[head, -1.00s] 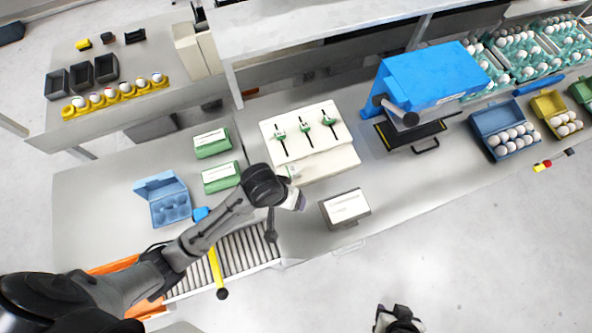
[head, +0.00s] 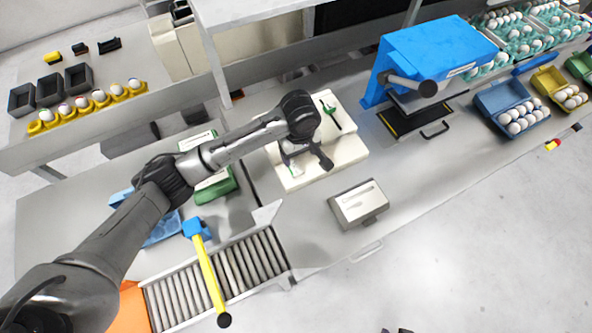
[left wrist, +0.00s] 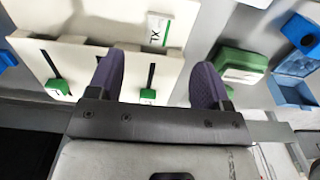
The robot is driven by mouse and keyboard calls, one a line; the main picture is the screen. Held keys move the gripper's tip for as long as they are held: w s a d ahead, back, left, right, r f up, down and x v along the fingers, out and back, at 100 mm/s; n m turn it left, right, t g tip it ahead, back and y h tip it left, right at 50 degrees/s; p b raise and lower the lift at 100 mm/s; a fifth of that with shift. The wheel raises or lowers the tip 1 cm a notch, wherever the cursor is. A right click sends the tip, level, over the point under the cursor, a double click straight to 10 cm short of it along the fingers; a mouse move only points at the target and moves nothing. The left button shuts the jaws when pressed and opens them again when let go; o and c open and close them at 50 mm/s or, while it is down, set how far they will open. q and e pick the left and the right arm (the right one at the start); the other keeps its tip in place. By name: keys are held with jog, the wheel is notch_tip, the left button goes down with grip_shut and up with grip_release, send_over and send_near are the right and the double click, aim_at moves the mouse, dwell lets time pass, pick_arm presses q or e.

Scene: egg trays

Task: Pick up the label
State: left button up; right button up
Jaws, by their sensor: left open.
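A white label (left wrist: 158,30) with a green stripe and "XL" lies on the lower ledge of the cream label dispenser (left wrist: 85,65) in the left wrist view. In the head view the label (head: 296,171) partly shows at the front of the dispenser (head: 345,150), beneath my left gripper (head: 308,160). In the left wrist view my left gripper (left wrist: 158,70) is open and empty, its purple fingers pointing toward the dispenser, with the label between and beyond the fingertips. My left arm hides part of the dispenser. A dark sliver at the head view's bottom edge may be my right gripper (head: 398,331).
Green boxes (head: 216,190) and a blue open carton (head: 160,232) lie to the left. A blue machine (head: 440,55) stands at the right. A roller conveyor (head: 245,265) is in front.

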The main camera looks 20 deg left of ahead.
aim_at(299, 175)
pick_arm(q)
jog(key=f, duration=0.5)
jog(key=f+b, duration=0.1)
jog(key=f, duration=0.4)
jog(key=shift+s+f, duration=0.2)
jog(key=shift+f, duration=0.1)
jog(key=c, duration=0.7)
